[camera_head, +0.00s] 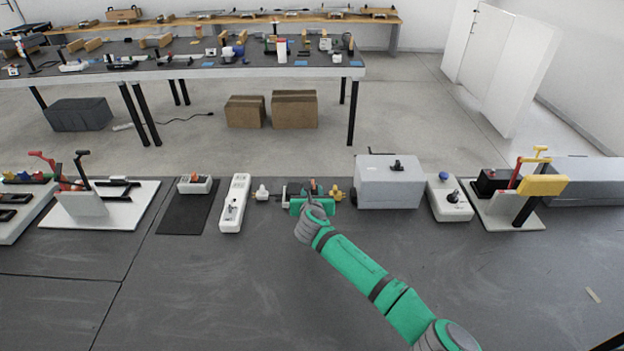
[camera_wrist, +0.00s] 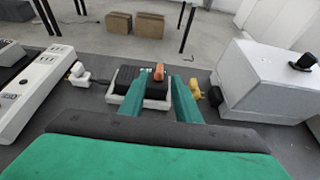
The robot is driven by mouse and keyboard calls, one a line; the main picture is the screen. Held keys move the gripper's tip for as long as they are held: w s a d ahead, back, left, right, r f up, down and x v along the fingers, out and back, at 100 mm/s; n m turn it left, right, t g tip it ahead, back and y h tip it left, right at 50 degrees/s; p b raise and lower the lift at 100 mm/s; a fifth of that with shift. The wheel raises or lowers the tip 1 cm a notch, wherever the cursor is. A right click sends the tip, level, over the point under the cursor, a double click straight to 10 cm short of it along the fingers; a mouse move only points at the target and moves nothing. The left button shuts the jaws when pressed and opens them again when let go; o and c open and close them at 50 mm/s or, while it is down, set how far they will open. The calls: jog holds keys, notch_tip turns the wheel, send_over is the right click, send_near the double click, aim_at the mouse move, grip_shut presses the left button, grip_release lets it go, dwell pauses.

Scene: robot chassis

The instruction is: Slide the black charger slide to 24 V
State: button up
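A small device with a black ribbed body (camera_wrist: 127,76) and an orange knob (camera_wrist: 158,72) sits on a pale base, between a white plug and a yellow connector. It also shows in the head view as a dark block (camera_head: 294,189), partly hidden by my gripper. My gripper (camera_head: 313,203) is just in front of and over it. In the wrist view its two green fingers (camera_wrist: 158,92) are apart, with the orange knob seen in the gap. I cannot tell whether they touch the device. No voltage marks are readable, so I cannot tell the slide's setting.
A grey box (camera_head: 390,186) with a black knob on top stands close on the right. A white power strip (camera_head: 234,203) and the white plug (camera_head: 262,192) are on the left. The yellow connector (camera_wrist: 195,88) is beside the right finger. The front of the dark table is mostly clear.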

aim_at(313, 182)
jog(key=shift+x, duration=4.75)
grip_shut()
